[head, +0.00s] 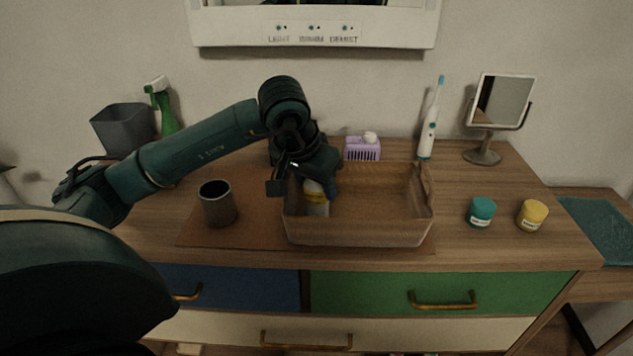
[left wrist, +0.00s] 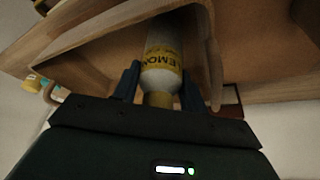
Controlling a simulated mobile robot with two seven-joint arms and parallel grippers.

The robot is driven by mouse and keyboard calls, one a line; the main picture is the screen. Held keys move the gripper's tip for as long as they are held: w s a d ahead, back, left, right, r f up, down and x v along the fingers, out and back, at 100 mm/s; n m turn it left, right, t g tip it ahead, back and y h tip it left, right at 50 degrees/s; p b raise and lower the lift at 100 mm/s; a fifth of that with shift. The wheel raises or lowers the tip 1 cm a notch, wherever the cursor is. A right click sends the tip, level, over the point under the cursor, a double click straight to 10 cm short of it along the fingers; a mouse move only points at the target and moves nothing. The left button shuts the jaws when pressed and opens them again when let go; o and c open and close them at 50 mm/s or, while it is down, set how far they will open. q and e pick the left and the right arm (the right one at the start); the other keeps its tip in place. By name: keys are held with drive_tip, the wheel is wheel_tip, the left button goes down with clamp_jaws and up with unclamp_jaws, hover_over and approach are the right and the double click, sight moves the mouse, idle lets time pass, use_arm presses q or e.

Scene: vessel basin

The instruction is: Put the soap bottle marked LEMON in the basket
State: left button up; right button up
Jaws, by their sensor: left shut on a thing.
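The soap bottle (head: 316,205) is white with a yellow band and stands or hangs inside the left part of the basket; I cannot tell if its base touches the floor. In the left wrist view the bottle (left wrist: 163,62) shows letters of LEMON on its band. My left gripper (left wrist: 158,88) is shut on the bottle near its yellow cap; in the head view the left gripper (head: 305,185) is over the basket's left end. The basket (head: 370,232) is a brown open box on the counter, and its wall also shows in the left wrist view (left wrist: 95,27). My right gripper is not in view.
A dark cup (head: 217,204) stands left of the basket. A teal jar (head: 481,212) and a yellow jar (head: 532,215) stand to the right. Behind are a purple holder (head: 362,149), a toothbrush (head: 429,125), a mirror (head: 500,103), a green spray bottle (head: 162,108) and a grey bin (head: 123,130).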

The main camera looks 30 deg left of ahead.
use_arm(q)
drive_tip(key=shift+f+b, duration=0.2)
drive_tip(key=shift+b, duration=0.1)
drive_tip(key=o, duration=0.8)
drive_tip(key=shift+r, duration=0.1)
